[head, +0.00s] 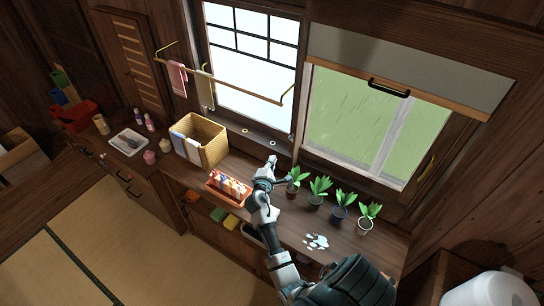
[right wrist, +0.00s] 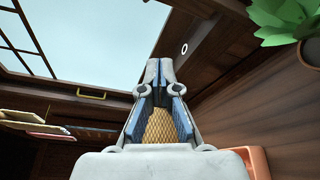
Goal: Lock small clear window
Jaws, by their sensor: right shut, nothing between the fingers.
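A window with dark grid bars and bright clear panes (head: 250,68) stands at the upper middle of the head view. It also shows at the upper left of the right wrist view (right wrist: 100,45). Small pale ring fittings sit on its lower frame, one at the left (head: 245,131) and one at the right (head: 272,142). One ring (right wrist: 184,48) shows beyond my fingertips in the wrist view. My right gripper (head: 271,160) is shut and empty, above the counter and below the window frame, apart from the rings as far as I can see. My left gripper is not in view.
A second window (head: 345,115) with a half-lowered shade (head: 400,65) is at right. Potted plants (head: 319,187) line the counter beside my gripper. A wicker basket (head: 208,138) and a red tray of bottles (head: 222,190) stand left. A towel rail (head: 235,86) crosses the window.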

